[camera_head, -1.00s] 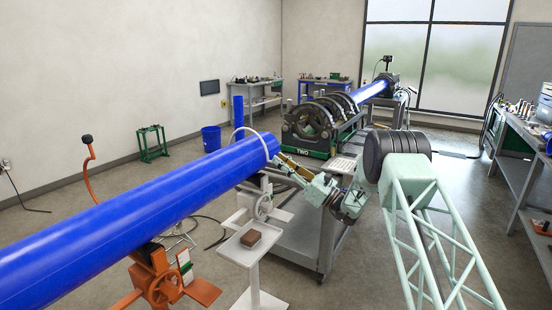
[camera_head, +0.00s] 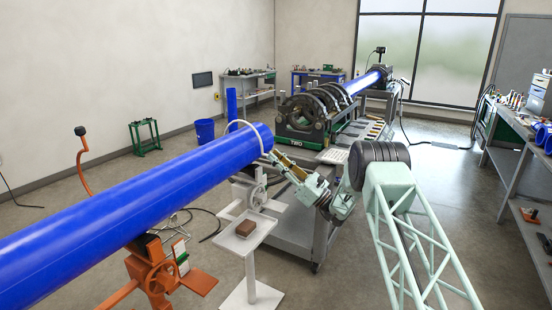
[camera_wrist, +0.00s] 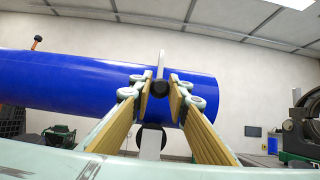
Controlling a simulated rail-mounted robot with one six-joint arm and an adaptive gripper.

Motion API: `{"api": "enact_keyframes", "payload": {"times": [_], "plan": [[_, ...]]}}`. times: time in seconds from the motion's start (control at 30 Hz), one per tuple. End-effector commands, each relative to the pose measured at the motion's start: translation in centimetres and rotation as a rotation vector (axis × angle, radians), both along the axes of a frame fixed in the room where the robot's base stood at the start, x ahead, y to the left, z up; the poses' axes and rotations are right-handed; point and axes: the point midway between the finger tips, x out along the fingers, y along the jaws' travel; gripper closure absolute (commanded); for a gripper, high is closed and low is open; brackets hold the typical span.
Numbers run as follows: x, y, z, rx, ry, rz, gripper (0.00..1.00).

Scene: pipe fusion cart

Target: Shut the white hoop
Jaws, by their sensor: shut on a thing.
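The white hoop (camera_head: 242,123) arches over the blue pipe (camera_head: 130,200) close to its right end. In the wrist view the hoop (camera_wrist: 162,62) stands above the pipe (camera_wrist: 70,80) and runs down its near side to a dark round knob (camera_wrist: 160,88). My gripper (camera_wrist: 160,85) has a finger on each side of this knob and is shut on it. In the head view my gripper (camera_head: 272,155) is at the near side of the pipe's end. The white stand (camera_head: 256,195) with a handwheel is below the pipe. My fingers partly hide where hoop and stand meet.
An orange stand (camera_head: 155,275) bears the pipe at the left. A small white table (camera_head: 262,226) with a brown block (camera_head: 245,228) is close below my gripper. The fusion machine (camera_head: 300,120) on its cart is behind. Open floor lies at the right.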

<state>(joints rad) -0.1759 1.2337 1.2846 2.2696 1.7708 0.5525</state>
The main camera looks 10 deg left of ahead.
Motion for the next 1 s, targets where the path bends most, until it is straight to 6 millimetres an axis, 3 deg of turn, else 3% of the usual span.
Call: {"api": "enact_keyframes", "payload": {"times": [0.03, 0.07, 0.2, 0.67, 1.0], "plan": [[-0.2, 0.2, -1.2, -0.008, 0.013, 0.005, 1.0], [-0.2, 0.2, -1.2, -0.008, 0.013, 0.005, 0.83], [-0.2, 0.2, -0.9, -0.006, 0.01, 0.003, 0.7], [-0.1, -0.2, -0.6, -0.003, 0.004, 0.001, 0.7], [-0.8, -2.7, -2.2, -0.002, 0.006, 0.0, 0.7]]}}
